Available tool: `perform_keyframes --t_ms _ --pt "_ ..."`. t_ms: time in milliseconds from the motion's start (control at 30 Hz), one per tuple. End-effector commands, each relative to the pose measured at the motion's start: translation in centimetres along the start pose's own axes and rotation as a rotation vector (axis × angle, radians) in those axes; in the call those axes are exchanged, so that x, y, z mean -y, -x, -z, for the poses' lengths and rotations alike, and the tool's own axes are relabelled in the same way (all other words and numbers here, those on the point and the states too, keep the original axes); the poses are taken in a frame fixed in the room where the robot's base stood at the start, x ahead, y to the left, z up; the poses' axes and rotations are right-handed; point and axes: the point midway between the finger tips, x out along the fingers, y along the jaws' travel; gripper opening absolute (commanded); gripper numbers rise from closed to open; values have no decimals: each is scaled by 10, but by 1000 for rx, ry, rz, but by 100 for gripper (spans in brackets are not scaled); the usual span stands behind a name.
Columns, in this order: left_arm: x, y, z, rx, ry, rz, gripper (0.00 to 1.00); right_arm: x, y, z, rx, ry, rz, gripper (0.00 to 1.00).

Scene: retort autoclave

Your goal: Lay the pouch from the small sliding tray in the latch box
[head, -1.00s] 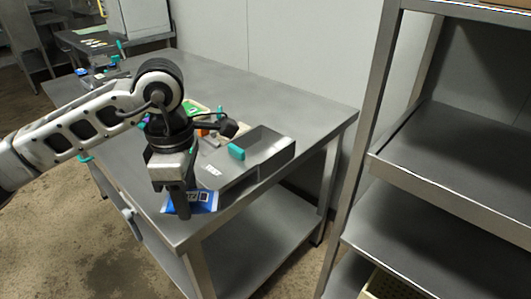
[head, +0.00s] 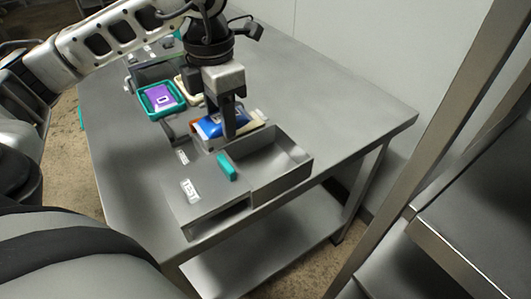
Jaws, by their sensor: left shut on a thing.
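My left gripper (head: 229,136) points down and is shut on a blue and white pouch (head: 209,126). The pouch is partly hidden by the fingers. It shows just beyond a steel box (head: 252,196) with a "TEST" label, a teal tab (head: 227,168) and an open compartment at its right. I take this for the latch box, but cannot be sure. The visible part of the compartment looks empty. I cannot tell which thing is the small sliding tray. My right gripper is not in view.
Beyond the pouch is a tan and orange thing (head: 252,119), partly hidden. A teal tray (head: 145,99) with a purple pouch (head: 166,97) stands farther left. The steel table (head: 345,108) is clear at the right. A steel rack (head: 460,235) stands at the right.

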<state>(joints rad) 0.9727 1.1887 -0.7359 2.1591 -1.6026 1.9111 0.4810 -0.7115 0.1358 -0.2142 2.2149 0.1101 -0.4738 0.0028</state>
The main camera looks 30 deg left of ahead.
Motion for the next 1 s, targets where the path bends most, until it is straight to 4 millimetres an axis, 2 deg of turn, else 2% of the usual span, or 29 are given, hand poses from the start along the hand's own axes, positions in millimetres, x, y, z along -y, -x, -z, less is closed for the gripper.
perform_keyframes --t_ms 100,200,333,567,700,800,1000 --pt "22 -14 -20 -1 -5 3 22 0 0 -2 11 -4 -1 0" --pt "33 -35 -30 -2 -3 3 22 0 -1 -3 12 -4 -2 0" --pt "42 -53 -40 -1 -1 1 22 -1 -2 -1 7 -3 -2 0" --pt "52 -68 -49 -2 -2 1 22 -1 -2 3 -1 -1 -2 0" --pt "52 -90 -49 -4 2 0 22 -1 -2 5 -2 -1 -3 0" --pt "52 -99 -50 -1 2 -1 22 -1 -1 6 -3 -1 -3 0" --pt "52 -100 -50 1 1 -1 22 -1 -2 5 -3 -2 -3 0"
